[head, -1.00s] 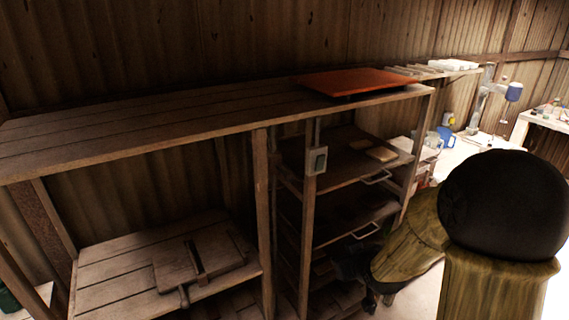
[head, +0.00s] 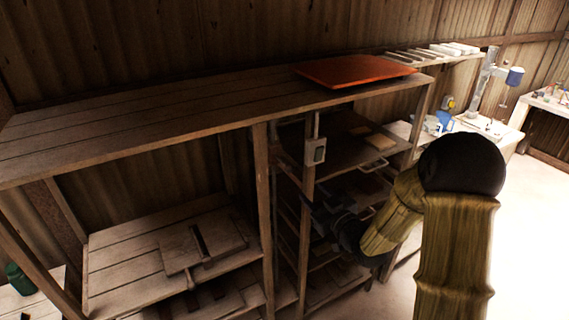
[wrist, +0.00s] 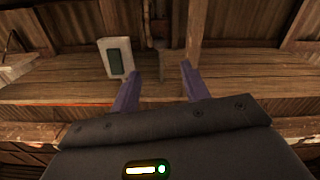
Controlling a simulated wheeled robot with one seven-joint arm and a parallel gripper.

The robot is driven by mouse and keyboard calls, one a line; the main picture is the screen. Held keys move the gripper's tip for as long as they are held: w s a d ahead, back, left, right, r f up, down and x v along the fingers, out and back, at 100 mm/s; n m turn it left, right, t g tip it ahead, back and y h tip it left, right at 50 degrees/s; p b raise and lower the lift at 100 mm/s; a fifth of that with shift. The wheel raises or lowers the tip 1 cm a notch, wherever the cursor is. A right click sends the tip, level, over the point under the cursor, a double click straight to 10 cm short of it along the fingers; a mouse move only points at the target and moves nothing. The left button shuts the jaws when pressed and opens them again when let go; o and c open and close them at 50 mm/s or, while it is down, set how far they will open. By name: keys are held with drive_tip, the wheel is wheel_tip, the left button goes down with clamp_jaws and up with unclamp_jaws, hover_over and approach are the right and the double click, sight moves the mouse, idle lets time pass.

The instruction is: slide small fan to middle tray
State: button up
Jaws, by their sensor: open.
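My gripper (wrist: 160,72) is open and empty, with its two purple fingers apart. In the head view my gripper (head: 325,212) is dark and hard to make out, in front of the rack of sliding trays. The top tray (head: 343,160) has a metal handle and carries flat pieces. Lower trays lie beneath it, and my gripper and arm partly cover them. I cannot tell clearly which one is the middle tray. I cannot make out a small fan in either view.
A grey switch box (head: 315,151) is fixed to the rack's post; it also shows left of my fingers in the wrist view (wrist: 116,58). An orange board (head: 355,71) lies on the long upper shelf (head: 140,118). Open floor (head: 535,210) is at right.

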sight(284, 162)
drive_tip(key=p+x, duration=0.7)
drive_tip(key=x, duration=0.8)
drive_tip(key=shift+w+a+r, duration=0.15)
drive_tip(key=shift+w+a, duration=0.1)
drive_tip(key=shift+a, duration=0.05)
drive_tip(key=shift+w+a+p, duration=0.4)
drive_tip(key=shift+w+p, duration=0.1)
drive_tip(key=shift+w, duration=0.1)
drive_tip(key=shift+c, duration=0.3)
clamp_jaws()
